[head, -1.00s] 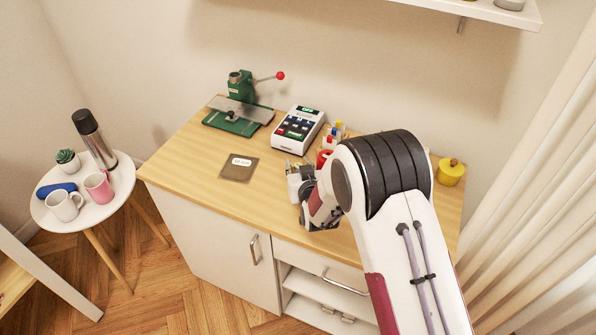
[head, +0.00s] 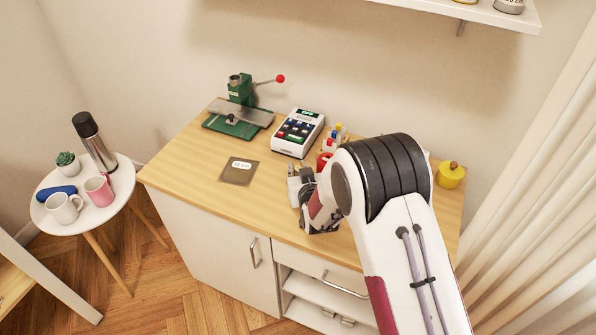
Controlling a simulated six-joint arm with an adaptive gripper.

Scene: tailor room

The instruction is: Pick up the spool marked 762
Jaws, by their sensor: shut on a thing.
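The spools stand in a small group of pieces with red, yellow and blue tops (head: 336,136) at the back of the cabinet top, partly hidden by my arm. No number, 762 or other, can be read on any of them. My gripper (head: 297,178) is just in front and to the left of this group, low over the wooden top. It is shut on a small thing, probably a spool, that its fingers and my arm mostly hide. I cannot tell whether that thing touches the wood.
A brown labelled patch (head: 239,171) lies left of my gripper. A white keypad device (head: 298,132) and a green lever press (head: 240,105) stand behind. A yellow lidded pot (head: 450,175) is right of my arm. The cabinet top's (head: 195,160) left front is clear.

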